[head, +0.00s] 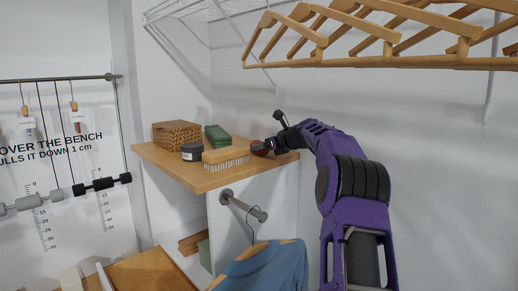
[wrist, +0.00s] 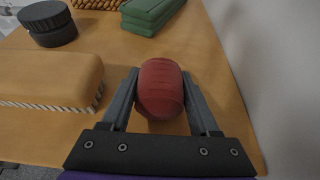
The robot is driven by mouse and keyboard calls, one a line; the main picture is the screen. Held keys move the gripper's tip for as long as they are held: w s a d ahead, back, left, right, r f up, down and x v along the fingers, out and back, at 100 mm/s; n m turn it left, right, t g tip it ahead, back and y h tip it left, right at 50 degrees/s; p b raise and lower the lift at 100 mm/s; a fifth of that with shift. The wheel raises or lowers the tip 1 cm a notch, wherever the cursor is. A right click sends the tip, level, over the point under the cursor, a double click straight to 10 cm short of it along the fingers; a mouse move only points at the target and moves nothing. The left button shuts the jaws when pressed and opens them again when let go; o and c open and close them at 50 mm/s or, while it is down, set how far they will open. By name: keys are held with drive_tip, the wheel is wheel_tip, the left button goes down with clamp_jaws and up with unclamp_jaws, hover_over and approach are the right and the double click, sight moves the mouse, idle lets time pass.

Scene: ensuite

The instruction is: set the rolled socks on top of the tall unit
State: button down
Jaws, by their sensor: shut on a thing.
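The rolled socks are a dark red bundle (wrist: 161,88), held between the two fingers of my gripper (wrist: 160,100) in the wrist view. In the head view the red bundle (head: 260,148) shows at the tip of my gripper (head: 268,146), over the right part of the wooden top of the tall unit (head: 190,171). My gripper is shut on the socks. They are at or just above the wooden surface; I cannot tell whether they touch it.
On the top stand a brush with a wooden back (head: 226,157), a dark round tin (head: 192,152), a woven basket (head: 177,133) and a green stack (head: 217,135). The wall is close on the right. Wooden hangers (head: 380,40) hang above. A blue garment (head: 262,268) hangs below.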

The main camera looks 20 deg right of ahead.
drive_tip(key=shift+c, duration=0.6)
unclamp_jaws()
drive_tip(key=shift+f, duration=0.1)
drive_tip(key=shift+r, duration=0.2)
drive_tip(key=shift+s+d, duration=0.2)
drive_tip(key=shift+s, duration=0.1)
drive_tip(key=b+v, duration=0.1)
drive_tip(key=v, duration=1)
drive_tip(key=shift+s+r, duration=0.15)
drive_tip(key=shift+r, duration=0.05)
